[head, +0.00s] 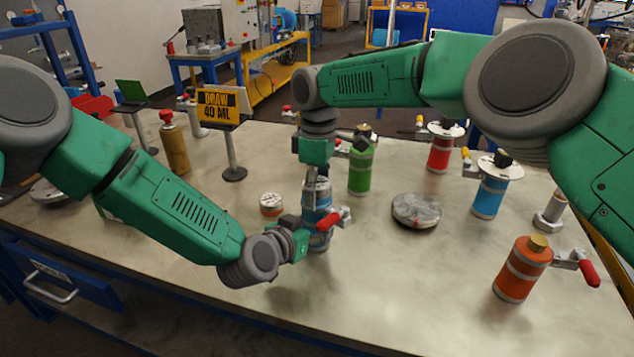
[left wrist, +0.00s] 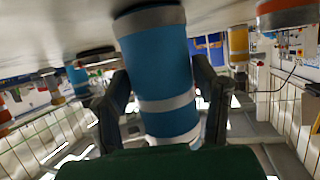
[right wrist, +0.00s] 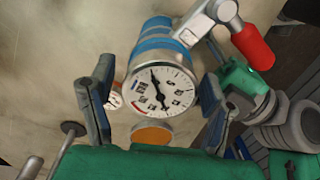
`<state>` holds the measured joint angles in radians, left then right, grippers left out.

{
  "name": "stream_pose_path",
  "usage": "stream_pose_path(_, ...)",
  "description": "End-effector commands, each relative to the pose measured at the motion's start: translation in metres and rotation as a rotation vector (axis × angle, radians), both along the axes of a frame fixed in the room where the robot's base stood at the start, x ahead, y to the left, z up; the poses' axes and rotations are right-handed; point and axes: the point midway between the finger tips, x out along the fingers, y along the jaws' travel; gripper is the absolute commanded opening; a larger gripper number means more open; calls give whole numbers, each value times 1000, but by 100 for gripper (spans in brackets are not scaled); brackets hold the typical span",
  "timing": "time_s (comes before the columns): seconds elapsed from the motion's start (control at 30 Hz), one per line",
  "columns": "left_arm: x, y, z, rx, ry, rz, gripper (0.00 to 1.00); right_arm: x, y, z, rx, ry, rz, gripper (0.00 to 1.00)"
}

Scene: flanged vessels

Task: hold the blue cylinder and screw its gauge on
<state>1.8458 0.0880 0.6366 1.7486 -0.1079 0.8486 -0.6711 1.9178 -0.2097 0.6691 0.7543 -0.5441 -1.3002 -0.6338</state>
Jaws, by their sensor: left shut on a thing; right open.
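The blue cylinder (head: 317,236) with grey bands stands on the bench, front centre. My left gripper (head: 305,224) is shut around its side; the left wrist view shows the blue body (left wrist: 165,75) between both fingers. A red-handled valve (right wrist: 238,32) sticks out of its side. A round gauge (right wrist: 160,85) with a white dial and black needle appears at the cylinder's top end in the right wrist view. My right gripper (right wrist: 157,82) points down over it, open, one finger on each side of the dial. Whether the gauge is seated cannot be told.
A second blue cylinder (head: 489,197), a green one (head: 361,170), a red one (head: 440,152) and an orange one (head: 522,270) stand around. A low orange-and-white piece (head: 271,204) and a grey disc (head: 416,210) lie near. A sign reads DRAW 40 ML (head: 217,105). The front bench is clear.

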Motion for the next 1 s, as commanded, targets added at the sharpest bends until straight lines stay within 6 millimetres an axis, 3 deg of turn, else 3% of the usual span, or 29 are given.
stream_pose_path(0.17, 0, 2, -2, 2, 3, 3, 0, 0, 0, 0, 0, 0, 0, 72)
stream_pose_path(0.3, 0, 2, -2, 2, 4, 2, 0, 0, 0, 0, 0, 0, 0, 22)
stream_pose_path(0.33, 0, 2, -2, 2, 4, 2, 0, 0, 0, 0, 0, 0, 0, 19)
stream_pose_path(0.53, 0, 1, -2, 2, 4, 2, 0, 0, 0, 0, -5, 0, -77, 19)
stream_pose_path(0.77, 0, 1, -2, 3, 3, 2, 0, 0, 0, 0, -25, 4, -475, 19)
stream_pose_path(0.9, 0, 1, -2, 2, 3, 1, 0, 0, 1, 0, -22, 6, -471, 19)
stream_pose_path(0.93, 0, 1, -2, 2, 3, 1, 0, 0, 1, 0, -22, 6, -471, 57)
stream_pose_path(1.0, 0, 1, -2, 2, 3, 1, 0, 0, 1, 0, -22, 7, -470, 74)
